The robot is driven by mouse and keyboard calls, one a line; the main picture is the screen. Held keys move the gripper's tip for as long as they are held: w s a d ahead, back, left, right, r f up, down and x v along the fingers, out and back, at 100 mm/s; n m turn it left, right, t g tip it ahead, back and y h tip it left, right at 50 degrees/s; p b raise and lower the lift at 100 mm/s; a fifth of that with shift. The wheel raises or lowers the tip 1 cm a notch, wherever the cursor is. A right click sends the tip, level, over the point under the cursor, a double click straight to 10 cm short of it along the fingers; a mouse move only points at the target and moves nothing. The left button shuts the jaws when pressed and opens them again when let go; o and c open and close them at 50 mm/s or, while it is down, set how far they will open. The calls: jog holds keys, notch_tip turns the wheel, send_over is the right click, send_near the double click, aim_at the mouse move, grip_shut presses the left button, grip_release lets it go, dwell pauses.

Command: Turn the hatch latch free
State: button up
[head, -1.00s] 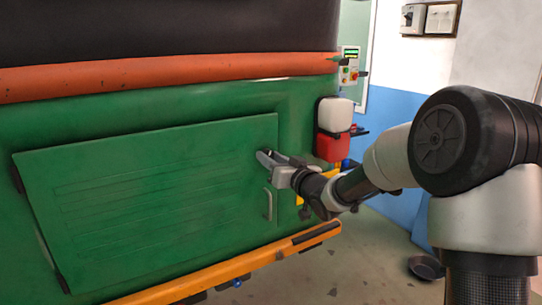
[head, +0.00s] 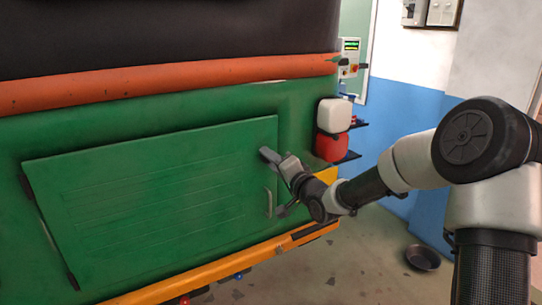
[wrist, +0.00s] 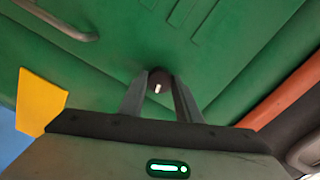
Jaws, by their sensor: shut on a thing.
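The green hatch (head: 150,200) is a flat panel on the green vehicle body and looks closed. The hatch latch (wrist: 159,81) is a small dark round knob with a pale mark, near the hatch's upper right corner. My gripper (wrist: 160,84) has one finger on each side of the knob and is shut on it. In the head view my gripper (head: 267,154) meets the panel there and hides the latch. A bar handle (head: 269,203) sits on the hatch below the gripper; it also shows at the upper left of the wrist view (wrist: 58,22).
An orange bumper bar (head: 220,266) runs below the hatch, and a red-orange rail (head: 160,75) above. A white container (head: 334,115) and a red one (head: 332,147) stand right of the hatch. A dark bowl (head: 422,258) lies on the floor at right.

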jog(key=shift+m+p, duration=0.5)
jog(key=shift+m, duration=0.8)
jog(key=o, duration=1.1)
jog(key=shift+c, duration=0.2)
jog(key=v, duration=1.7)
jog(key=shift+s, duration=0.2)
jog(key=shift+d, duration=0.2)
